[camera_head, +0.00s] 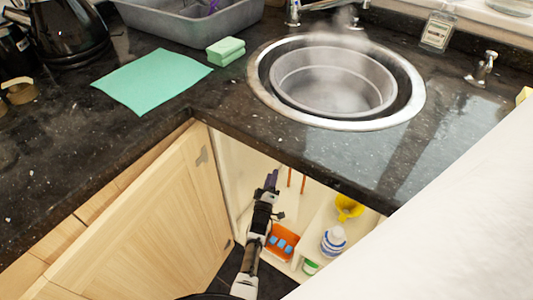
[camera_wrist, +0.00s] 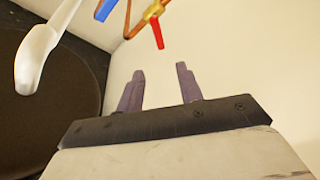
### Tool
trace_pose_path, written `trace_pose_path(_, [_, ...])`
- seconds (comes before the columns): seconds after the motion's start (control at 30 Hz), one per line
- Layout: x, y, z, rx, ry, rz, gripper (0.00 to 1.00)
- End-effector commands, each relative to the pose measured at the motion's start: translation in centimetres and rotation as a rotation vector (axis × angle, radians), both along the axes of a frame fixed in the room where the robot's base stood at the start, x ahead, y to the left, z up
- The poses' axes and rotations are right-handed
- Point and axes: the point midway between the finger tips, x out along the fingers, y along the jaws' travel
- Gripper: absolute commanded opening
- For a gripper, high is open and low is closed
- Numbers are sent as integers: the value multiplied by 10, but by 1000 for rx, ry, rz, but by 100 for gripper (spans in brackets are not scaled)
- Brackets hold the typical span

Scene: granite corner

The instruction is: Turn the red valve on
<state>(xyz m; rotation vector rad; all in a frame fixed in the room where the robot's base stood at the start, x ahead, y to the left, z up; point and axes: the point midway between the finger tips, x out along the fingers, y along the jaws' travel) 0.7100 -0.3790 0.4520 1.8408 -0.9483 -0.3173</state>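The red valve handle (camera_wrist: 157,33) shows in the wrist view at the top centre, on a brass fitting (camera_wrist: 152,12) joined to copper pipe. It hangs down and tilts slightly. My gripper (camera_wrist: 161,74) is open and empty, its two purple-grey fingers apart. The red handle lies beyond the fingertips, between them in the picture and not touching. In the head view my gripper (camera_head: 271,179) reaches into the open cabinet under the sink, just left of two copper pipes (camera_head: 296,180). The red handle cannot be made out in the head view.
A blue handle (camera_wrist: 106,9) and a white curved pipe (camera_wrist: 36,52) lie left of the red one. The cabinet door (camera_head: 150,225) stands open at left.

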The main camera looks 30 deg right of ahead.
Motion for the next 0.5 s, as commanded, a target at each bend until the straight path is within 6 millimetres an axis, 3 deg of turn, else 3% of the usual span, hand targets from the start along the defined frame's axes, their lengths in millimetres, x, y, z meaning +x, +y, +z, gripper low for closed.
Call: trace_pose_path(0.5, [58,-65,12,-2,-5,-2,36])
